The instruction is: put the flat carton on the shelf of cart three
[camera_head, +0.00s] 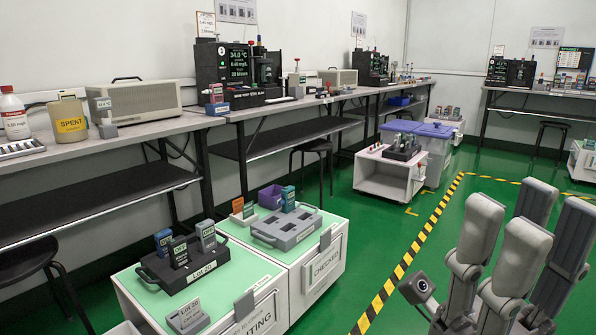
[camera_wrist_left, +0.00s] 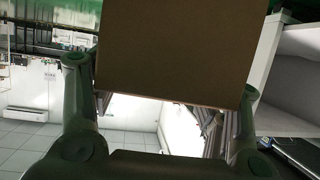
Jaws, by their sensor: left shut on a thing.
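A brown carton (camera_wrist_left: 175,50) fills the upper middle of the left wrist view, only partly in frame. My left gripper (camera_wrist_left: 165,78) is shut on it, with a finger at either side; this gripper and the carton are out of the head view. My right gripper (camera_head: 525,228) stands at the lower right of the head view, fingers up, apart and empty. A white cart with an open lower shelf (camera_head: 382,181) stands further back. I cannot read a number on it, so I cannot tell which cart is cart three.
Benches line the wall, with stools (camera_head: 318,146) below. A yellow-black floor line (camera_head: 408,258) crosses clear green floor.

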